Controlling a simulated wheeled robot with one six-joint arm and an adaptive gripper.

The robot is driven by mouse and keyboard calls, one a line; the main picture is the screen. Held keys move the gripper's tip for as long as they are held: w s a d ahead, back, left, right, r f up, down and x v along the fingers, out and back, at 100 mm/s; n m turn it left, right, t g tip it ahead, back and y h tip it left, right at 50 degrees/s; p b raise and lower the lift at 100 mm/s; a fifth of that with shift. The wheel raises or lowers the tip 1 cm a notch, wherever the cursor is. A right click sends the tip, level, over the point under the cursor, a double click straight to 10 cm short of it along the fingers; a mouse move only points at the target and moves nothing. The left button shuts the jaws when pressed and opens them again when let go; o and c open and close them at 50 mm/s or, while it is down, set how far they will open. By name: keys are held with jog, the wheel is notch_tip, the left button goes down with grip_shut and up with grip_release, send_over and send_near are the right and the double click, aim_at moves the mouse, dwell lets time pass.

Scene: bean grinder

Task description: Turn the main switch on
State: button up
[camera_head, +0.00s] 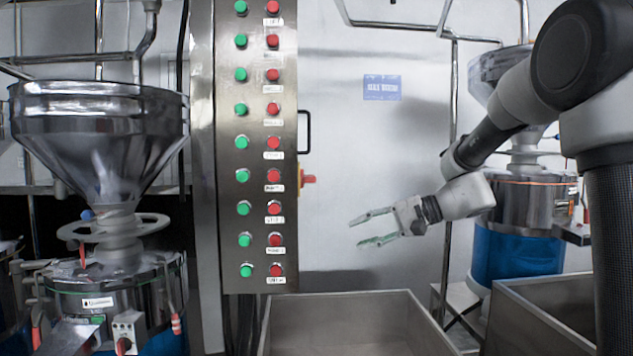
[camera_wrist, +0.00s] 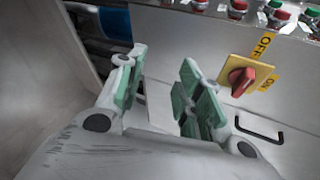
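The main switch is a red rotary knob on a yellow plate on the side of the steel control panel. In the head view the red knob (camera_head: 308,179) sticks out from the panel's right side. In the wrist view the knob (camera_wrist: 241,80) shows closer up, right of the fingers, with OFF and ON labels on yellow. The knob's pointer lies slanted; I cannot tell surely which label it points at. My gripper (camera_head: 362,231) is open and empty, to the right of and a little below the switch, apart from it. The green-padded fingers (camera_wrist: 160,85) stand apart.
The control panel (camera_head: 258,120) carries columns of green and red buttons. A black handle (camera_head: 304,132) is beside its edge, above the switch. A steel bin (camera_head: 350,325) stands below my gripper. A grinder with hopper (camera_head: 95,130) stands at left. Space between gripper and switch looks clear.

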aim_at(309, 179)
jog(key=w+a+r+t+y, duration=0.1)
jog(key=w+a+r+y, duration=0.1)
jog(key=r, duration=0.4)
jog(key=w+a+r+t+y, duration=0.1)
jog(key=w+a+r+y, duration=0.1)
jog(key=r, duration=0.3)
jog(key=w+a+n, duration=0.1)
jog(key=w+a, duration=0.2)
jog(key=a, duration=0.3)
jog(key=shift+a+r, duration=0.15)
jog(key=shift+a, duration=0.25)
jog(key=shift+c, duration=0.4)
grip_shut()
